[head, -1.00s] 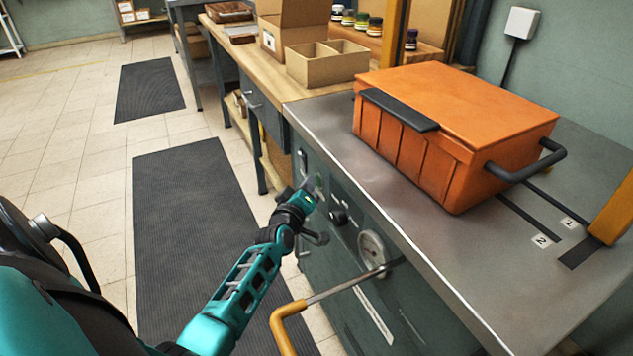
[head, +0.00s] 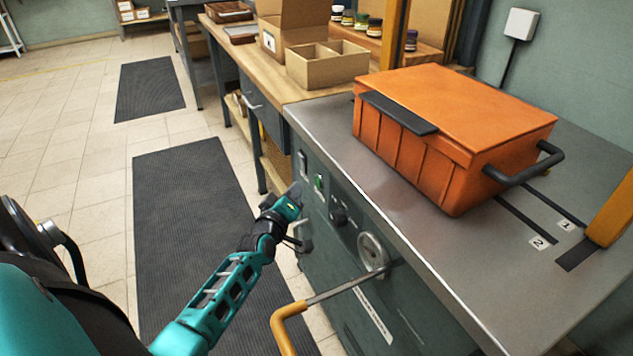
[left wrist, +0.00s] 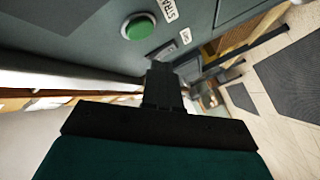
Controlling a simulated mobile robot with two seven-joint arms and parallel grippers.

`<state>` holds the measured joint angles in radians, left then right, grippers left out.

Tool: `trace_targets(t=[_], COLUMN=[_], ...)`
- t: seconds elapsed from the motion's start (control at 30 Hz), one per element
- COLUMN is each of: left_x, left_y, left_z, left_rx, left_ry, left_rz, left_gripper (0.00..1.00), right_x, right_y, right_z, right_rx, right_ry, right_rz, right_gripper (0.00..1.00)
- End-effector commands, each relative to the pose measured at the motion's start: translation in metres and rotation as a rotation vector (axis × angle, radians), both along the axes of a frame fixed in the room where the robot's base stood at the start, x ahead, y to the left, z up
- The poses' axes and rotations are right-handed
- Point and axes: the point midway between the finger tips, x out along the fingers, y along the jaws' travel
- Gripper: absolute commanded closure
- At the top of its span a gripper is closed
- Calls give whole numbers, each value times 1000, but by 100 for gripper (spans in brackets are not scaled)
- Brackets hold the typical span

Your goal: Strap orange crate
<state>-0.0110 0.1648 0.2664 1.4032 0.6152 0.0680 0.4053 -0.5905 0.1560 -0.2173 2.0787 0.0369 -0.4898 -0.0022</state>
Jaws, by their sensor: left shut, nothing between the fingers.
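The orange crate (head: 470,105) sits lidded on the grey metal top of the strapping machine (head: 345,140), with black handles on its sides. No strap shows around the faces I can see. A green button (head: 319,182) is on the machine's front panel; it shows larger in the left wrist view (left wrist: 138,27), beside a partly cut-off label beginning "STRA". My left gripper (head: 296,190) is shut and empty, just left of the button in the head view and apart from it. Its closed fingers also show in the left wrist view (left wrist: 163,84). My right gripper is out of view.
A yellow-handled lever (head: 285,325) sticks out from the panel beside a round dial (head: 373,250). A yellow post (head: 612,212) stands near slots marked 1 and 2. An open cardboard box (head: 327,65) is on the wooden bench. Dark mats lie on the open floor.

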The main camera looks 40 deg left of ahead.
Motion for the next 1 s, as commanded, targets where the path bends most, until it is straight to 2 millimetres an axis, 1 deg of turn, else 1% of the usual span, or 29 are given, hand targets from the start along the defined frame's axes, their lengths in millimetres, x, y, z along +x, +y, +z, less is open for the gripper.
trace_targets(t=[0.1,0.3,1.0], left_x=[-12,-24,-25], left_y=[6,12,13], left_z=[0,1,0], left_rx=[1,0,-1], left_ry=[2,-1,-1], left_rz=[0,-1,-1], left_gripper=[100,100,100], right_x=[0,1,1], right_y=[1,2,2], right_z=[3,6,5], right_rx=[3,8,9], right_ry=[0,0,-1], right_rz=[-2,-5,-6], right_gripper=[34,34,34])
